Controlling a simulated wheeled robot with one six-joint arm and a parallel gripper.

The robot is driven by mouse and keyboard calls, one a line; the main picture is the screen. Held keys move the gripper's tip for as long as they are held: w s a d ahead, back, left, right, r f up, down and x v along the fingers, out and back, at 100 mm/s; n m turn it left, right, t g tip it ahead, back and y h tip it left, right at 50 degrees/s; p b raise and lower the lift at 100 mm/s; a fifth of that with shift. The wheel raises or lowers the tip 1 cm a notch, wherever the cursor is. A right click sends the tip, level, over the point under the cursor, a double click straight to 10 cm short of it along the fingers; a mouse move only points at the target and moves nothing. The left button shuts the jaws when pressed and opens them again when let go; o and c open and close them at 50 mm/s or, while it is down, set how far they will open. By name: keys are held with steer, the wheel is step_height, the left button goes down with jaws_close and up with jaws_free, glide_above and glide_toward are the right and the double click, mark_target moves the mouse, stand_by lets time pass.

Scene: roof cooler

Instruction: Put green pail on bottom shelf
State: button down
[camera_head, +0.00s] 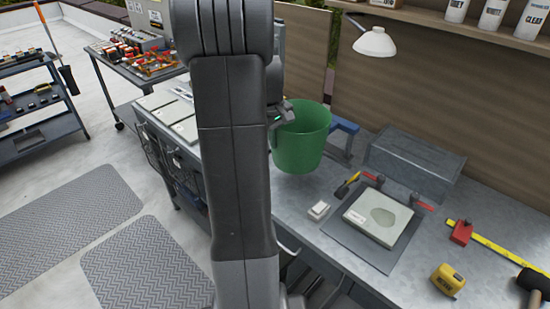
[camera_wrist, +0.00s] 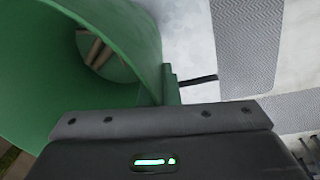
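The green pail (camera_head: 302,138) is upright in the head view, with its base seemingly a little above the workbench. My gripper (camera_head: 283,114) is at the pail's left rim, partly hidden behind my arm, and appears shut on the pail. In the wrist view the pail (camera_wrist: 145,30) fills the upper left, against my gripper; brown stick-like pieces show inside.
The workbench (camera_head: 300,203) holds a grey metal box (camera_head: 414,163), a pad with a panel (camera_head: 378,215), a yellow tape measure (camera_head: 448,279) and a hammer. A lamp (camera_head: 375,42) hangs above. Grey mats (camera_head: 70,218) lie on open floor at left.

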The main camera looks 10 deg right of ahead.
step_height(320, 180, down, 8)
steer(key=shift+r, duration=0.25)
steer(key=shift+f, duration=0.15)
steer(key=c, duration=1.7)
jaws_free()
